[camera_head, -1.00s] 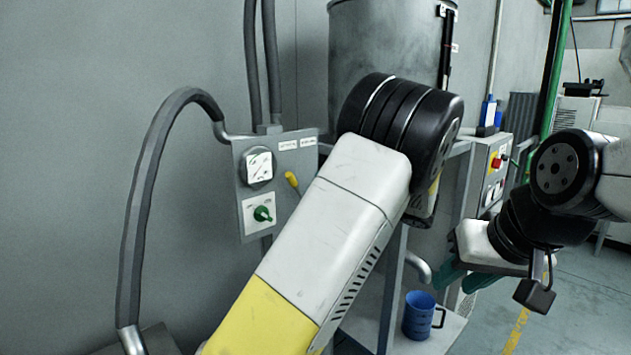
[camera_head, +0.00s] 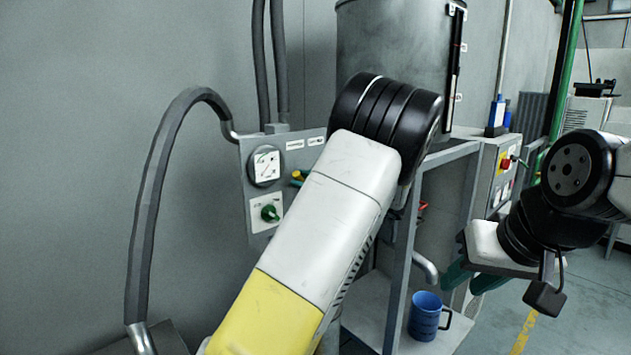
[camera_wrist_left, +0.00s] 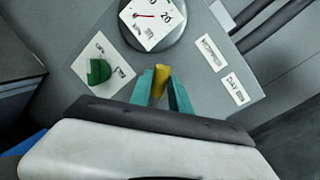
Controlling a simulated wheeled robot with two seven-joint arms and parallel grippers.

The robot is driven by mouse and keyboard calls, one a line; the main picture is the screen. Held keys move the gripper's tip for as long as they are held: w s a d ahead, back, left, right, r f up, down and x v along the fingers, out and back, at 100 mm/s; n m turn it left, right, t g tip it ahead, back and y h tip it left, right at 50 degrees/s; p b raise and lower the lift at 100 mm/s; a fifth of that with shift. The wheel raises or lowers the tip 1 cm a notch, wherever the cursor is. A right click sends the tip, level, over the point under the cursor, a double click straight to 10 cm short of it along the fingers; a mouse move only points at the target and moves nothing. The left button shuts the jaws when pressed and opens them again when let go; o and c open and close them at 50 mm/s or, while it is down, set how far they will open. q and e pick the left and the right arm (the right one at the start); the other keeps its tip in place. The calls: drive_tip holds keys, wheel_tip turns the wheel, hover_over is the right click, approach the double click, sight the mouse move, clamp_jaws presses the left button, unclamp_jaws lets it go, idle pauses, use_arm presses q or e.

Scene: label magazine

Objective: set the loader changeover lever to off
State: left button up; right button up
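The yellow lever (camera_wrist_left: 160,80) sits on the grey control panel (camera_wrist_left: 203,85), below a round gauge and beside two labels, one reading DAY BIN. I take it for the changeover lever; no off mark is legible beside it. My left gripper (camera_wrist_left: 162,92) has its teal fingers close on both sides of the lever, with no clear gap. In the head view my left arm covers most of this gripper; only the lever's yellow end (camera_head: 297,174) and a bit of teal show. My right gripper (camera_head: 472,279) hangs at the right, empty, its teal fingers apart.
A green knob (camera_head: 270,213) on a white plate is on the same panel, near the lever. A thick grey hose (camera_head: 150,190) arcs at the left. A blue mug (camera_head: 425,316) stands on a low shelf. A control box (camera_head: 497,170) with a red button is further right.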

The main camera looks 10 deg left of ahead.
use_arm(q)
clamp_jaws()
idle(1.1)
